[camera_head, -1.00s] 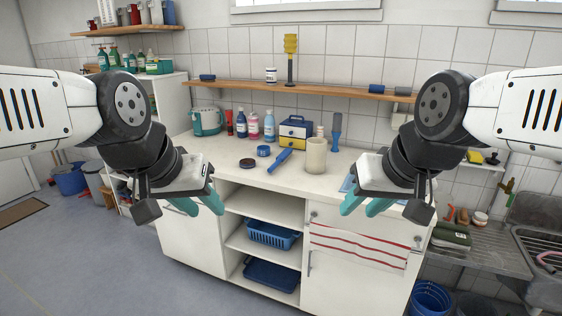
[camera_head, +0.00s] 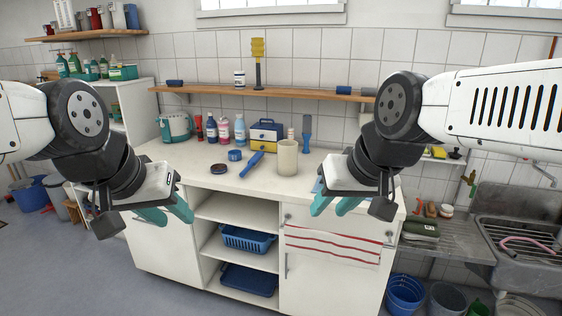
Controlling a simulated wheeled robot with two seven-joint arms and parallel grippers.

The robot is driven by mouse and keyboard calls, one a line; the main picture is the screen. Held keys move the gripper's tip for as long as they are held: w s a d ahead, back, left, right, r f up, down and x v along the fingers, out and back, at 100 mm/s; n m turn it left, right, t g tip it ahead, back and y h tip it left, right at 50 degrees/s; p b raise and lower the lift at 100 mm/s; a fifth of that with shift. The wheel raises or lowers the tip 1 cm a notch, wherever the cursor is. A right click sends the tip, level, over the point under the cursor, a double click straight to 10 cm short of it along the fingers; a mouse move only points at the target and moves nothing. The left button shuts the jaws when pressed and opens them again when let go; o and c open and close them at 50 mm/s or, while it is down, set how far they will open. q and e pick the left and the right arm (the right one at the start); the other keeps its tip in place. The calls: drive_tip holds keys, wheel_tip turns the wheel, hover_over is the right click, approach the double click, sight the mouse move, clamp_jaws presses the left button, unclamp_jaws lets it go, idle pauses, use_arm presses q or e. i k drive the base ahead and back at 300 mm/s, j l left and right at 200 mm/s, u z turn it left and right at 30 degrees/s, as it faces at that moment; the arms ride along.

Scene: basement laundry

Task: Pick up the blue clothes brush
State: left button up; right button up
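A blue long-handled object (camera_head: 251,165) lies slantwise on the white counter (camera_head: 205,160); it may be the clothes brush, but its bristles cannot be made out. Another blue, brush-like tool (camera_head: 306,132) stands upright behind the beige cup (camera_head: 287,158). My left gripper (camera_head: 168,212) is open and empty, in front of the counter's left part. My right gripper (camera_head: 334,204) is open and empty, in front of the counter's right part. Both are nearer to me than the blue objects and touch neither.
A dark round tin (camera_head: 218,168), a blue roll (camera_head: 235,155), a blue and yellow box (camera_head: 266,134), several bottles (camera_head: 224,129) and a teal kettle (camera_head: 174,127) stand on the counter. A wall shelf (camera_head: 290,94) runs above. A striped towel (camera_head: 333,243) hangs on the front. The front middle of the counter is clear.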

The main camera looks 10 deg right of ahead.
sight(254, 163)
drive_tip(key=i+u, duration=0.3)
drive_tip(key=i, duration=0.2)
drive_tip(key=i+u, duration=0.3)
drive_tip(key=i, duration=0.25)
drive_tip(key=i+l+u, duration=0.3)
drive_tip(key=i, duration=0.2)
drive_tip(key=j, duration=0.1)
